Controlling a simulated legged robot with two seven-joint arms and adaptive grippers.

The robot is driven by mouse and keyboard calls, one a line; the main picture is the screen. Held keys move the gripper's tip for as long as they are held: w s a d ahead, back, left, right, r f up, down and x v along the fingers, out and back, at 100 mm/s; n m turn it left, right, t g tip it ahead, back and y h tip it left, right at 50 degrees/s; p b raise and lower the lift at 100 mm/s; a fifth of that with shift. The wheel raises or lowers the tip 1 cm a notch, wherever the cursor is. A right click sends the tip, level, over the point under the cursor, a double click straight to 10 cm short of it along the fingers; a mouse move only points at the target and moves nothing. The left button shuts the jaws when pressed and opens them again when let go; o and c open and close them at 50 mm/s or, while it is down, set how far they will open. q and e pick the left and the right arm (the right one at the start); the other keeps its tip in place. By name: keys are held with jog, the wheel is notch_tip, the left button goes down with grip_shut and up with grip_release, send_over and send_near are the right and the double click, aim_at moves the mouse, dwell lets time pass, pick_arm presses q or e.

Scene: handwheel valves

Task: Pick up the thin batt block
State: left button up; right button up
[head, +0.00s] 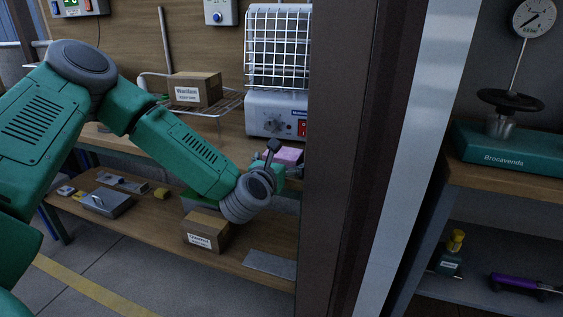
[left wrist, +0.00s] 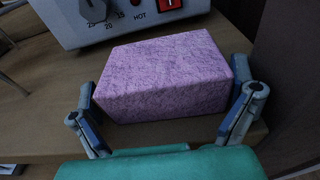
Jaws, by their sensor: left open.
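The batt block is a pink-purple, fibrous block (head: 287,153) on the upper wooden shelf, in front of the white heater. In the left wrist view the block (left wrist: 165,76) fills the middle, resting on the wood. My left gripper (head: 284,161) is open at the block's near end. In the left wrist view its fingers (left wrist: 163,118) stand on either side of the block's near part, and I cannot tell if either touches it. The gripper hides part of the block in the head view. My right gripper is not in view.
The heater (head: 270,115) with a wire guard stands just behind the block. A dark upright post (head: 340,150) rises close on the right. A cardboard box (head: 195,89) sits on a wire rack to the left. The lower shelf (head: 150,215) holds a box and small items.

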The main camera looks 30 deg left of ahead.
pick_arm(q)
jog(key=shift+d, duration=0.3)
jog(key=shift+d+r, duration=0.15)
jog(key=shift+d, duration=0.15)
jog(key=c, duration=0.9)
jog(key=shift+a, duration=0.45)
jog(key=shift+c, duration=0.3)
